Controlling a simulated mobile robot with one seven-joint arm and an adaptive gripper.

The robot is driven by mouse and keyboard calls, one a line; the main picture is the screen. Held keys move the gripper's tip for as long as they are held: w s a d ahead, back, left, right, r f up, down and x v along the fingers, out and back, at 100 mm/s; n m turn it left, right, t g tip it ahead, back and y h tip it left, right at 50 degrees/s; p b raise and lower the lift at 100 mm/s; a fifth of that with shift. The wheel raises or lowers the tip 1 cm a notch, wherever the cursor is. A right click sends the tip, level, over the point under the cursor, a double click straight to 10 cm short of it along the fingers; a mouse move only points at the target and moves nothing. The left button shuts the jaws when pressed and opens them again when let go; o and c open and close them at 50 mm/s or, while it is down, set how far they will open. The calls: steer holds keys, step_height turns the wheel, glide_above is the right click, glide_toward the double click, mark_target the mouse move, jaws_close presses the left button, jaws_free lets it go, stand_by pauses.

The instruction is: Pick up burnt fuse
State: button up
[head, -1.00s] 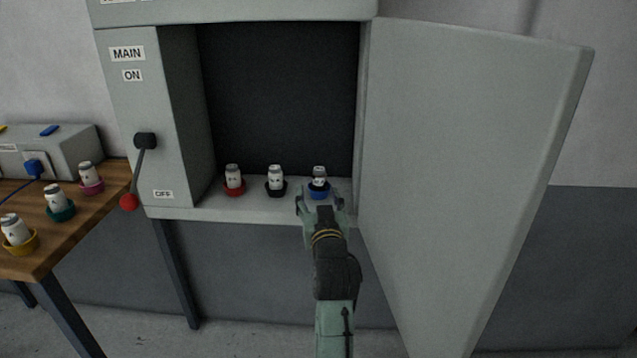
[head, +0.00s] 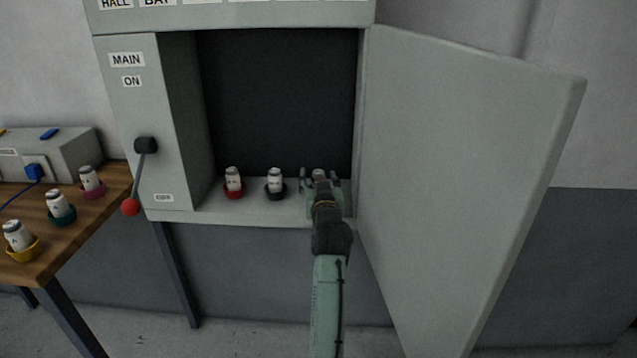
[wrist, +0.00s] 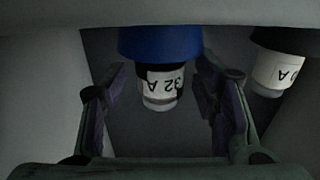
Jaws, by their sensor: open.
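The burnt fuse (wrist: 162,85) is a white cylinder with a "32 A" label and black marks. It stands in a blue holder (wrist: 160,42); the wrist view shows both upside down. In the head view only the fuse's top (head: 319,173) shows, and my gripper hides the rest. My gripper (head: 321,182) is open at the right end of the cabinet shelf. In the wrist view its fingers (wrist: 161,78) stand on either side of the fuse, with a gap on each side.
A fuse in a black holder (head: 275,192) and one in a red holder (head: 233,192) stand left on the shelf. The open cabinet door (head: 470,170) is close on the right. Several fuses in holders stand on the wooden table (head: 90,215). The main lever (head: 138,175) points down.

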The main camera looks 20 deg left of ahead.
steer(key=shift+c, duration=0.2)
steer(key=c, duration=1.2)
